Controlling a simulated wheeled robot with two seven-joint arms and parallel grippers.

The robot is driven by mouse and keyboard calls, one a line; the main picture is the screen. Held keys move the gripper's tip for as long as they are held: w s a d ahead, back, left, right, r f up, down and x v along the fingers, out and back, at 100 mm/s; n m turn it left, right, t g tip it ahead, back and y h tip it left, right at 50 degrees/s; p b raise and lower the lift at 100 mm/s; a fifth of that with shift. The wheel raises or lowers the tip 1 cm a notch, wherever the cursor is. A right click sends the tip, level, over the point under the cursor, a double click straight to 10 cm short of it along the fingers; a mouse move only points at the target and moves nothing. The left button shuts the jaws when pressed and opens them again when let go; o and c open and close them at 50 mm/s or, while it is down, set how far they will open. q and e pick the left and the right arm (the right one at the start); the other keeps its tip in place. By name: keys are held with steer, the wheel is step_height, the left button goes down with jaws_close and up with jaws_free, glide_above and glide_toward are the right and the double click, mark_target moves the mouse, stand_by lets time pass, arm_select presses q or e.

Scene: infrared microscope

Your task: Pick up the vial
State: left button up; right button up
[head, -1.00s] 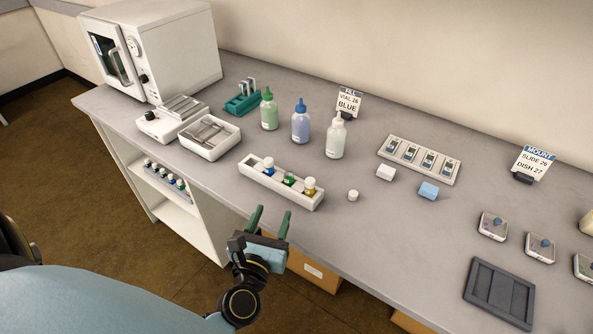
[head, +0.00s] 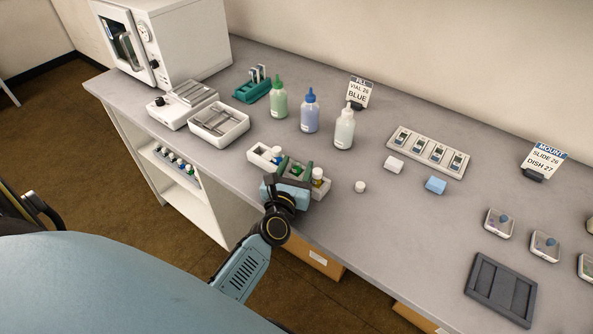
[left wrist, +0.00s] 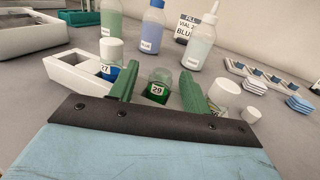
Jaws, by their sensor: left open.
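The white vial rack (head: 253,156) stands near the front edge of the bench; its left end shows in the left wrist view (left wrist: 70,68). It holds a white-capped blue vial (left wrist: 109,60) with a label seeming to read 27, a green vial (left wrist: 157,88) labelled 29 with no white cap, and a white-capped yellow vial (head: 317,177). My left gripper (head: 295,168) is open at the rack. In the left wrist view its green fingers (left wrist: 160,72) stand either side of the green vial, which lies just beyond them. I cannot tell whether they touch it. My right gripper is out of view.
A loose white cap (head: 360,187) lies right of the rack. Green (head: 279,102), blue (head: 310,115) and white (head: 344,131) bottles stand behind it, beside a sign (head: 360,92) reading "VIAL 26 BLUE". A white tray (head: 218,139) is at left. A dark tray (head: 500,289) is at right.

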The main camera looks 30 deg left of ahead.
arm_select(q)
steer(key=shift+w+a, duration=0.1)
steer(key=shift+w, duration=0.2)
steer(key=shift+c, duration=0.5)
steer(key=c, duration=0.9)
